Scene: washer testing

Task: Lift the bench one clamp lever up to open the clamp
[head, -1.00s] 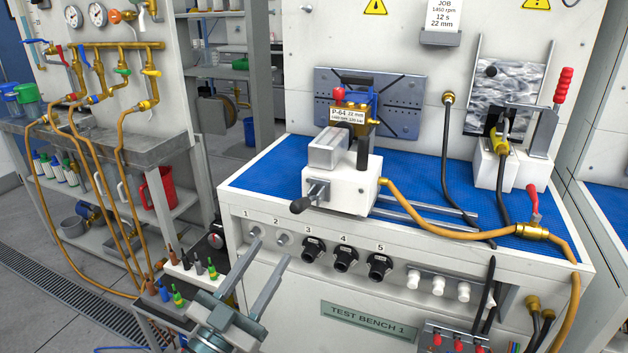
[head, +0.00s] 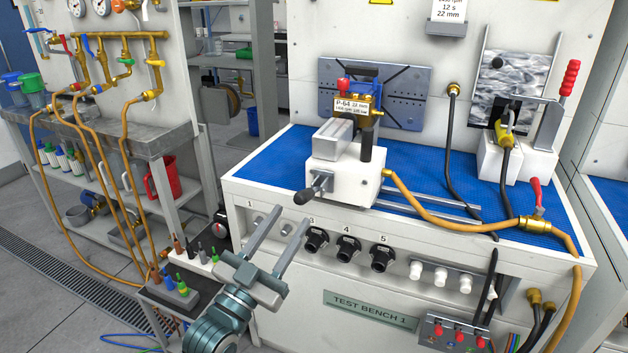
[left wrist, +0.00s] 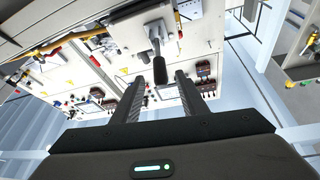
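Test bench one (head: 372,312) carries a white clamp block (head: 343,177) on its blue mat. The clamp lever (head: 306,196) sticks out from the block's front left, its black grip low over the bench edge. A pump tagged P-64 (head: 357,106) stands upright at the clamp. My left gripper (head: 290,218) is open and empty, just below and in front of the lever grip. In the left wrist view, the black grip (left wrist: 161,72) appears between the two open fingertips (left wrist: 159,78), with no clear contact. My right gripper is not in view.
A yellow hose (head: 430,213) runs from the block across the mat. Black numbered ports (head: 347,249) line the front panel below. A red-handled toggle clamp (head: 570,78) stands at the right.

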